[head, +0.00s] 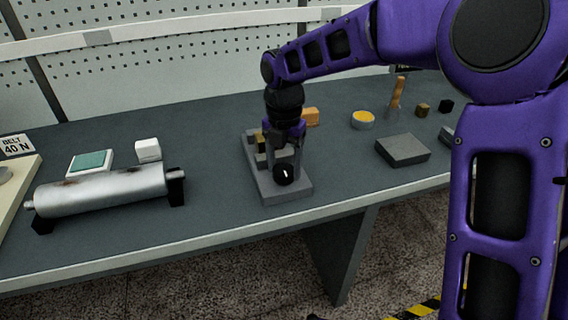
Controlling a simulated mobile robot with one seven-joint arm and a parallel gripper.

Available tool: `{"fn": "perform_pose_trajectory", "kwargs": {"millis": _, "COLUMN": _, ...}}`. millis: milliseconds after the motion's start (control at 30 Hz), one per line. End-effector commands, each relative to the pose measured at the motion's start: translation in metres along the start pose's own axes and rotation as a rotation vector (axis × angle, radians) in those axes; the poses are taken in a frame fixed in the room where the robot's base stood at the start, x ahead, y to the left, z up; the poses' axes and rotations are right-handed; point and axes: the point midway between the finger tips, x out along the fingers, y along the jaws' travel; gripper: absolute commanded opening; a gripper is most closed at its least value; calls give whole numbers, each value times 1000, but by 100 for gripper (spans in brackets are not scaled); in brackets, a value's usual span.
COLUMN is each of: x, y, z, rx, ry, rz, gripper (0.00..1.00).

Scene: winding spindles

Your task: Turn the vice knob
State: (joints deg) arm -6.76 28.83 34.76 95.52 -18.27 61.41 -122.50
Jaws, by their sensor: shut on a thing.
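The vice (289,192) stands on the grey bench, a grey block-like body on a flat base. Its black round knob (285,175) faces the front and carries a short white mark that is close to upright. My gripper (284,158) points down from above, just over and behind the knob. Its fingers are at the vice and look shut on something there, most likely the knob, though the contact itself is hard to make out. A brownish piece (260,142) shows between the vice parts, partly hidden by my gripper.
A metal roller (105,192) on black supports lies at the left, with a white box (148,150) and a green-topped pad (90,162) behind it. A grey block (403,150) and a yellow-filled tin (363,119) stand at the right. Bench between roller and vice is clear.

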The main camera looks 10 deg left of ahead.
Motion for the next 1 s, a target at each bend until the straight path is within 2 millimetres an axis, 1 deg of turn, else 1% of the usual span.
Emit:
{"fn": "perform_pose_trajectory", "kwargs": {"millis": 267, "x": -4, "y": 0, "z": 0, "rx": 193, "ry": 0, "rz": -1, "gripper": 8}}
{"fn": "perform_pose_trajectory", "kwargs": {"millis": 1000, "x": -2, "y": 0, "z": 0, "rx": 895, "ry": 0, "rz": 0, "gripper": 8}}
